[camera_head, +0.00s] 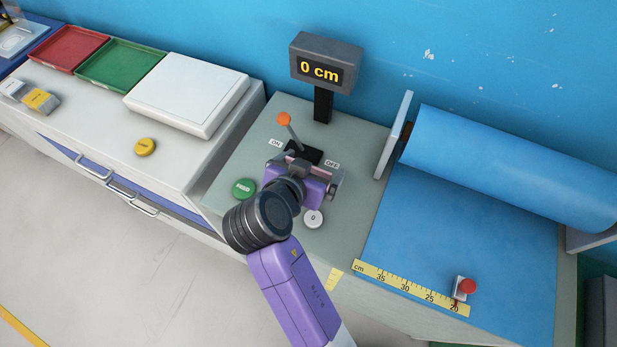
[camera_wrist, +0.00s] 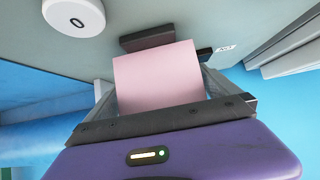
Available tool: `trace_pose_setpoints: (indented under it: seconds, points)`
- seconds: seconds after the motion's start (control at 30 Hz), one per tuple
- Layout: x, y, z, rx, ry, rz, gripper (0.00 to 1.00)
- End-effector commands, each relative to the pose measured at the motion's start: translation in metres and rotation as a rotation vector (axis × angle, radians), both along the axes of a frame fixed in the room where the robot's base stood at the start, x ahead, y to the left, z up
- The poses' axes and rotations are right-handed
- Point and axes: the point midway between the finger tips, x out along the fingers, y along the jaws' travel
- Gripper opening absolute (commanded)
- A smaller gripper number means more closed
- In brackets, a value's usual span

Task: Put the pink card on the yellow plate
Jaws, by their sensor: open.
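The pink card (camera_wrist: 158,80) shows in the wrist view as a pale pink rectangle, its far edge meeting a dark slot-like block (camera_wrist: 147,37). My gripper (camera_wrist: 160,88) is open, with one finger on either side of the card; I cannot tell whether they touch it. In the head view my gripper (camera_head: 302,172) is over the grey machine top, hiding most of the card. A round yellow disc (camera_head: 145,147) lies on the light counter at left, and a yellow block (camera_head: 40,100) sits farther left.
A lever with an orange knob (camera_head: 284,119) and a display reading 0 cm (camera_head: 320,70) stand behind my gripper. Green (camera_head: 244,188) and white (camera_head: 313,219) buttons are close by. A blue roll (camera_head: 510,165) is at right. Red (camera_head: 70,48) and green (camera_head: 120,66) trays are at left.

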Motion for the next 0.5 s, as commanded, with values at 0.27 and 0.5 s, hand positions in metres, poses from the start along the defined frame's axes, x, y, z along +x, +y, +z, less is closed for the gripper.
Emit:
trace_pose_setpoints:
  seconds: [0.27,0.5]
  points:
    - [0.0007,-0.0003,-0.001,0.0,0.0,0.0,0.9]
    - [0.0007,-0.0002,-0.0005,0.0,-0.001,0.0,0.43]
